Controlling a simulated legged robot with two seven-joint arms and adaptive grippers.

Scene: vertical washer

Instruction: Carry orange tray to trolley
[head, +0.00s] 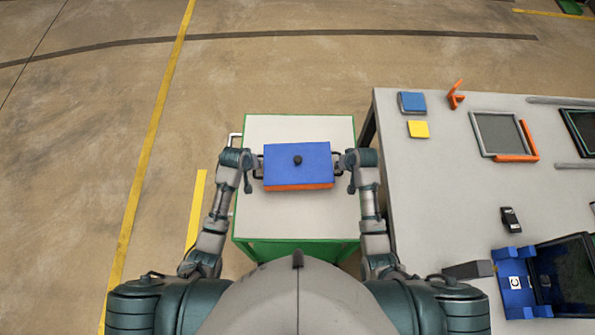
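My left gripper (249,172) is at the left handle and my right gripper (349,172) is at the right handle. The fingers are small and seen from above, so their closure on the handles is unclear.
A grey workbench (455,210) stands close on the right. It holds a blue block (412,102), a yellow block (418,129), a framed panel (498,134) and a blue fixture (516,282). The floor left of and beyond the trolley is clear.

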